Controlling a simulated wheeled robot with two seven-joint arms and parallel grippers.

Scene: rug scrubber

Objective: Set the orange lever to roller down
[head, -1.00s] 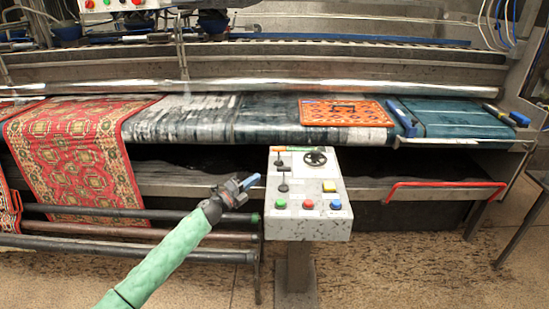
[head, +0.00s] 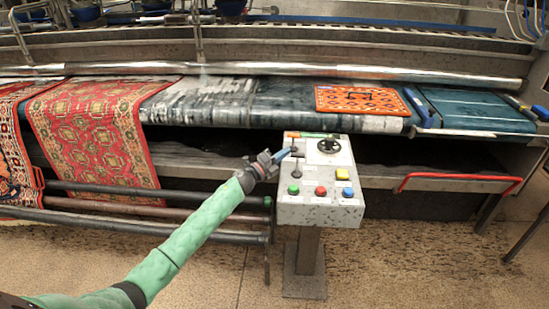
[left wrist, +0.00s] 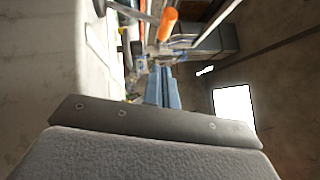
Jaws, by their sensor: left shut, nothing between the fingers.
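The control panel (head: 318,207) is a speckled white box on a post in the middle of the head view. A small orange part (head: 292,134), which looks like the orange lever's handle, is at its top left edge beside a green part (head: 316,135). The orange handle (left wrist: 168,24) shows larger in the left wrist view, beyond the fingertips. My left gripper (head: 284,154) is shut and empty, its blue fingers by the panel's upper left, near a dark lever. The closed fingers (left wrist: 162,88) point toward the panel parts. Contact cannot be told. My right gripper is not in view.
The panel also carries a black handwheel (head: 329,146), a black-knobbed lever (head: 295,174) and green, red, blue and yellow buttons. Dark rails (head: 150,210) run at left under a red patterned rug (head: 95,135). A red bar (head: 460,178) is at right.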

